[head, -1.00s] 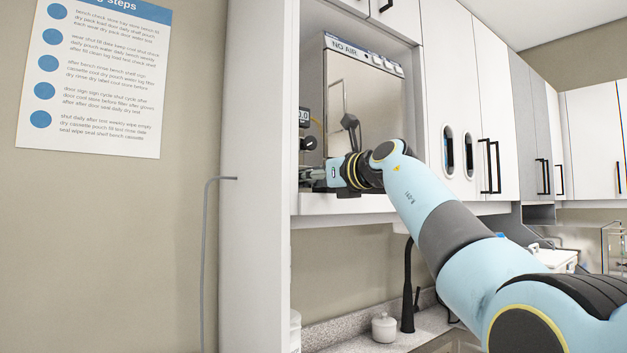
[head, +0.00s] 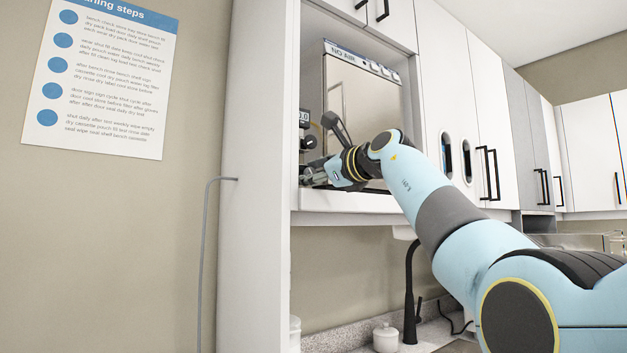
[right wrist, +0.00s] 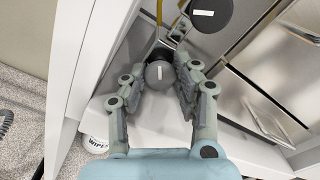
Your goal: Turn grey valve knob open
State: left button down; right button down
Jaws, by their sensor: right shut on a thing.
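The grey valve knob (right wrist: 158,76) shows in the right wrist view as a round dark grey cap with a short pale mark that runs nearly up and down in that picture. My right gripper (right wrist: 158,74) is shut on it, one finger on each side. In the head view my right gripper (head: 314,177) is at the left end of the bay, low by the panel, and its fingers hide the grey knob there. A black knob (right wrist: 208,13) with a white label is just beyond it; it also shows in the head view (head: 308,142). My left gripper is not in view.
A sterilizer with a mirror-like door (head: 372,110) and a "NO AIR" strip fills the bay. The white side panel (head: 258,200) stands close to the left of the gripper. White cabinets (head: 455,60) are on the right.

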dwell(0.4)
jog(key=c, duration=1)
grip_release()
jog(key=shift+o, duration=0.2)
jog(key=v, duration=1.2)
